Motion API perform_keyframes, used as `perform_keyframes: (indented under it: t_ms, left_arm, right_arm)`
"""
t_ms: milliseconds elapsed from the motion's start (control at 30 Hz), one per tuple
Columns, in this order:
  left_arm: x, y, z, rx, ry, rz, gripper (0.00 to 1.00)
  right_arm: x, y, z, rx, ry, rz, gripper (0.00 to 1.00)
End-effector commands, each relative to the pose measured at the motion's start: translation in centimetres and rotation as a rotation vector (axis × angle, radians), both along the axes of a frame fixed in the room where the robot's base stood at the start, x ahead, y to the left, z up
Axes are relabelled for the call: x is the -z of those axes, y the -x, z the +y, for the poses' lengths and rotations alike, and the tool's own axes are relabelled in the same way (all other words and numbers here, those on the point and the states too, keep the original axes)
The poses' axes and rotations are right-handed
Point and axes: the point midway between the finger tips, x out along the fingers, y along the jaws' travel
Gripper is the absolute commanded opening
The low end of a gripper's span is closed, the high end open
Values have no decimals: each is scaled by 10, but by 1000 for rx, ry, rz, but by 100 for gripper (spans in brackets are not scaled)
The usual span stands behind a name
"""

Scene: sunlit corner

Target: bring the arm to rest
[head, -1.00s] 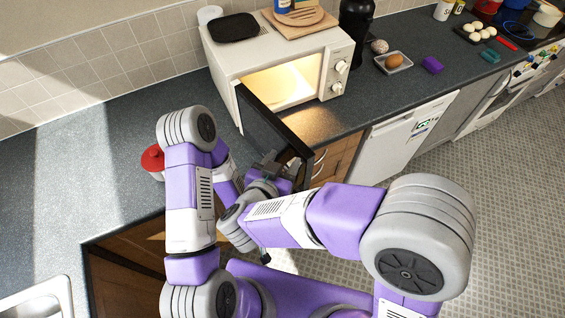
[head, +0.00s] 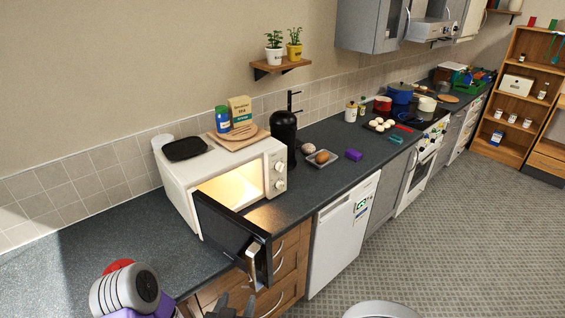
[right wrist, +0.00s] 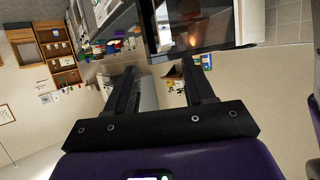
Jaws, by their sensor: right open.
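My right gripper (head: 232,303) shows at the bottom edge of the head view, just below the lower end of the open microwave door (head: 226,235). Only its dark tips are in the picture. In the right wrist view the gripper (right wrist: 160,68) has its two black fingers wide apart with nothing between them. The dark door (right wrist: 195,28) fills the top there, beyond the fingers. I cannot tell whether a finger touches it. A grey and purple arm link of mine is at the lower left of the head view. My left gripper is out of view.
The white microwave (head: 180,190) stands open and lit on the dark counter (head: 110,240). Its door juts over the counter's front edge. A red lid (head: 118,266) shows behind my arm. The grey floor (head: 430,250) on the right is clear.

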Motion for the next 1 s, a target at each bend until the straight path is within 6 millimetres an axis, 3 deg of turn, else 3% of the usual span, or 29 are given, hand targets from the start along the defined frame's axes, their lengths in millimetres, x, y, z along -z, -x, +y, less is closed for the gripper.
perform_keyframes:
  t_ms: [33,367,467,567,667,800,900,1000]
  left_arm:
    - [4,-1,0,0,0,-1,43]
    - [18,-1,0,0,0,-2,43]
    - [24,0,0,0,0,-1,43]
    - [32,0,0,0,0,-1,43]
    - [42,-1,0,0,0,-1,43]
    - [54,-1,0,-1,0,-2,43]
    - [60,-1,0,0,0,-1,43]
    - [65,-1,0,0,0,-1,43]
  right_arm:
    - [16,-12,-8,6,-1,17,53]
    - [102,-61,-41,-49,-68,138,53]
    - [144,-72,-59,-70,-100,214,53]
    - [199,-74,-86,-86,-144,331,53]
    - [262,-61,-118,-101,-208,489,53]
    - [338,-16,-157,-109,-316,733,53]
    - [376,25,-177,-106,-393,894,53]
    - [398,61,-189,-105,-453,1017,53]
